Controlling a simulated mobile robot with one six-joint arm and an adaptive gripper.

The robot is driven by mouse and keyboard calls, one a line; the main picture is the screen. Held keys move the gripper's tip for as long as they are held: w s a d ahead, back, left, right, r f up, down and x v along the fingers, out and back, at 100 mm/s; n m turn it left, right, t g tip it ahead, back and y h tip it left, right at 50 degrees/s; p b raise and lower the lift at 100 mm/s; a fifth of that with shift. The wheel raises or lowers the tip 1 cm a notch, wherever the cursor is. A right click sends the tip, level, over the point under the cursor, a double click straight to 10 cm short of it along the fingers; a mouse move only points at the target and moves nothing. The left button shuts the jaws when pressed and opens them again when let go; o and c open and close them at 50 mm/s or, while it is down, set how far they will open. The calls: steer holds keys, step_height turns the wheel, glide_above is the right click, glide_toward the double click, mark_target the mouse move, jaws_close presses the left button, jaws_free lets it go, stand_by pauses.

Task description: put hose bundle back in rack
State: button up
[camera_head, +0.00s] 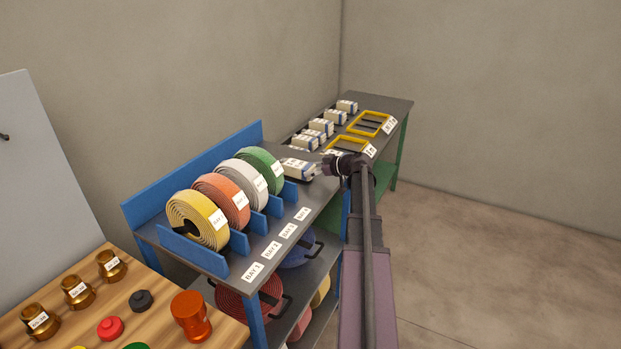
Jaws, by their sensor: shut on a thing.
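A white, block-shaped bundle with dark markings (299,168) is at the far right end of the blue-backed rack's top, just past the green roll. My gripper (320,168) is shut on its right end. The fingers are small and partly hidden, and I cannot tell whether the bundle touches the surface below. Similar white bundles (320,127) lie in rows on the far dark table (385,101). The blue-backed rack (190,170) holds yellow (186,210), orange, white and green (259,158) hose rolls upright between blue dividers, above bay labels.
Two yellow frames (371,123) lie on the far table, the nearer one partly behind my arm. Red (240,300) and blue coils sit on the lower shelf. A wooden bench (75,300) with brass fittings is at left. The floor (500,270) at right is clear.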

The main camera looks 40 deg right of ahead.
steer(key=shift+f, duration=0.5)
steer(key=o, duration=1.1)
steer(key=shift+r, duration=0.1)
steer(key=p+v, duration=0.4)
steer(key=v, duration=0.8)
